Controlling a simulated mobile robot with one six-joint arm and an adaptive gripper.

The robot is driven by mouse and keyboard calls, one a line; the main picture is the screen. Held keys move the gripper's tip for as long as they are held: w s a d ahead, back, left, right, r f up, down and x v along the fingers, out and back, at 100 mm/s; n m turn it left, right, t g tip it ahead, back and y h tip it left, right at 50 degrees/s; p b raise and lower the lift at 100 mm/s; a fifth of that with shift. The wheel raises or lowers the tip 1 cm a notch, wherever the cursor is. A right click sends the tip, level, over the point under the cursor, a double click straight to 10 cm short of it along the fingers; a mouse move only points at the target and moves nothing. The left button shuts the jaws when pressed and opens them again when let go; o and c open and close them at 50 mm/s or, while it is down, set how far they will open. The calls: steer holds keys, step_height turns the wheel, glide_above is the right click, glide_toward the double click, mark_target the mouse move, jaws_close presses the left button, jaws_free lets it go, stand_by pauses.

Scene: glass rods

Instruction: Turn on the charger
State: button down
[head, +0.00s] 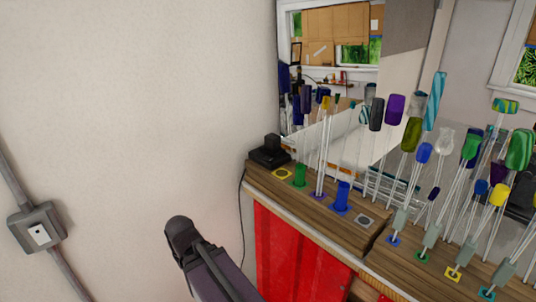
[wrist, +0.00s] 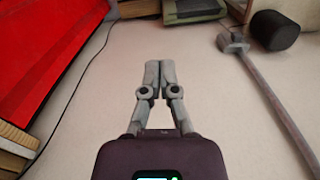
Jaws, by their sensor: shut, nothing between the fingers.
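A black charger-like device (head: 268,151) sits on the left end of a wooden ledge by the wall, with a dark cable (head: 242,205) hanging from it. A grey wall box with a white switch (head: 40,233) is on the wall at the left of the head view. The switch's position is too small to tell. A grey box on a pipe (wrist: 232,42) shows at the upper right of the wrist view. My gripper (wrist: 160,66) is shut and empty in the wrist view, with pale wall behind it. Its fingertips do not show in the head view.
Glass rods with coloured ends (head: 395,110) stand in several holders on the ledge (head: 330,225). A red panel (head: 290,260) is below it. A grey pipe (head: 70,280) runs along the wall through the box. The wall between box and ledge is bare.

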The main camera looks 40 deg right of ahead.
steer(key=shift+r, duration=0.1)
steer(key=w+d+r+m+h+p, duration=0.3)
steer(key=w+d+r+m+p, duration=0.2)
steer(key=d+r, duration=0.4)
steer(key=w+d+r+m+h+p, duration=0.3)
steer(key=w+d+r+m+p, duration=0.2)
steer(key=d+r+p, duration=0.5)
steer(key=w+d+r+m+h+p, duration=0.3)
steer(key=w+d+r+m+p, duration=0.3)
steer(key=d, duration=1)
step_height(320, 180, up, 3)
steer(key=shift+w+r+g+p, duration=0.2)
steer(key=shift+w+g+p, duration=0.1)
steer(key=shift+w+p, duration=0.8)
steer(key=shift+w+d+f, duration=0.1)
steer(key=shift+d+f, duration=0.05)
